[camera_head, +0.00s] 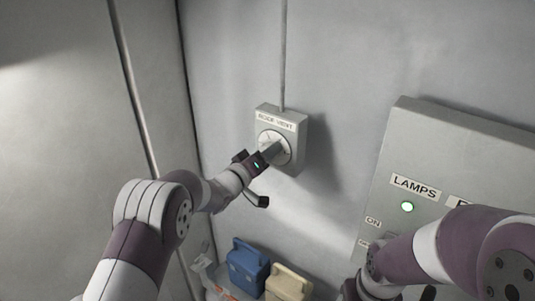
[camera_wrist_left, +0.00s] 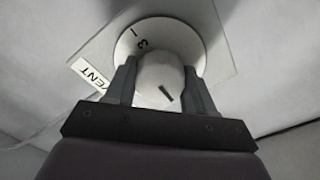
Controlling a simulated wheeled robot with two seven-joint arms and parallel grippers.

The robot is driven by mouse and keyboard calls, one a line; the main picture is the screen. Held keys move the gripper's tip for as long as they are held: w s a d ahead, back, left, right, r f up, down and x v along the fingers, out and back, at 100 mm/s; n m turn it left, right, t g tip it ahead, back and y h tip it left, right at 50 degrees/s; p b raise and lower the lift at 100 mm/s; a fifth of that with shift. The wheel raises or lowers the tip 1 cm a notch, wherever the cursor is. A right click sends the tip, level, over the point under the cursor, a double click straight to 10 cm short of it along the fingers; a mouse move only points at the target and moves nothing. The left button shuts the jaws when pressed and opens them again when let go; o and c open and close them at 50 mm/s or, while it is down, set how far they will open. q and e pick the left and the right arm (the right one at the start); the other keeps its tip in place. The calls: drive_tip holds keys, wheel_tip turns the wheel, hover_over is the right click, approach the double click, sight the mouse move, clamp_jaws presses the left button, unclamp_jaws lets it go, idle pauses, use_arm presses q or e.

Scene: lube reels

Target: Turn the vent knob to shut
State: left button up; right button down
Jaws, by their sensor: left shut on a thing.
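The vent knob (camera_wrist_left: 160,72) is a pale round knob with a dark pointer mark, on a white dial with printed marks. The dial (camera_head: 274,146) sits on a grey wall box (camera_head: 289,124) whose label ends in "VENT". My left gripper (camera_head: 271,152) is at the dial. In the left wrist view its two fingers (camera_wrist_left: 162,85) are on either side of the knob, shut on it. The pointer mark faces the lower right of that view. Part of the dial is hidden by the gripper. My right gripper (camera_head: 385,290) is at the bottom edge, partly cut off, and its fingers are unclear.
A blue container (camera_head: 247,266) and a cream container (camera_head: 287,284) stand below. A conduit (camera_head: 283,55) runs up from the vent box. The wall between box and panel is clear.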

use_arm(q)
drive_tip(key=o, duration=1)
drive_tip(key=shift+a+r, duration=0.1)
drive_tip(key=b+v, duration=0.5)
drive_tip(key=v, duration=0.7)
drive_tip(key=shift+s+a, duration=0.2)
drive_tip(key=shift+s, duration=0.15)
